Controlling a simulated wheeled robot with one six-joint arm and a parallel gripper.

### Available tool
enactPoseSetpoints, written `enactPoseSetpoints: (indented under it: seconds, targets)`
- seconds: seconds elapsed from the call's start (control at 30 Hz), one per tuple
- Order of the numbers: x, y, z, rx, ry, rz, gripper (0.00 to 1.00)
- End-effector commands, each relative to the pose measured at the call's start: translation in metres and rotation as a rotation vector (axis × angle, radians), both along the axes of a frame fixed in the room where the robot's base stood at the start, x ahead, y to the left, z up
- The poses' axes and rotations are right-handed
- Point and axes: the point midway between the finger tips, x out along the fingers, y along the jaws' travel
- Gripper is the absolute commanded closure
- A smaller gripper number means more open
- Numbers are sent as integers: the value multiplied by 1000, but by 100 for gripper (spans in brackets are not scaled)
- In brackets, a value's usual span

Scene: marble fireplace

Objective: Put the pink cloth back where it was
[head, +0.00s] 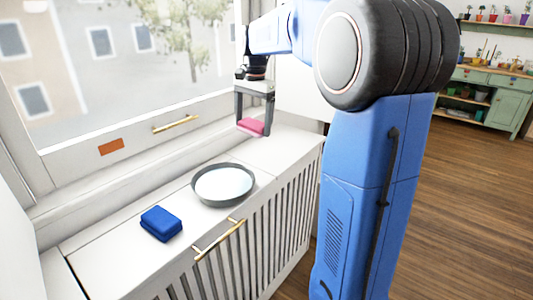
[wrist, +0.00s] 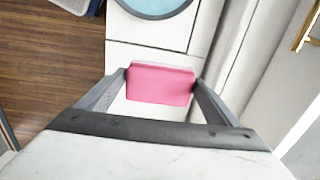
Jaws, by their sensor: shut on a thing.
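The pink cloth (head: 251,127) is a small folded block. My gripper (head: 253,128) is shut on it and holds it above the right part of the white sill in the head view. In the wrist view the pink cloth (wrist: 160,84) sits between the two fingers of my gripper (wrist: 161,86), with the white sill top below it. The head view does not show clearly how high it is above the sill.
A grey round basin (head: 246,198) with a pale inside stands mid-sill. A blue folded cloth (head: 161,223) lies to its left. A gold handle (head: 218,240) is at the sill's front edge; the window (head: 130,60) stands behind. The sill's right end looks clear.

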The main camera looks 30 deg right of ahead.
Motion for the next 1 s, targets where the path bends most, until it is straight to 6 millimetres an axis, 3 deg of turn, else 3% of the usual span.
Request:
enactPoseSetpoints:
  seconds: [0.1, 0.23, 0.53, 0.83, 1.0]
  targets:
    - [-16, -19, -4, -28, 33, -26, 33]
    - [-24, -28, -9, -42, 49, -39, 33]
    - [-25, -29, -56, -44, 54, -40, 33]
    - [-25, -29, -78, -43, 52, -40, 33]
    - [-25, -29, -99, -43, 52, -40, 33]
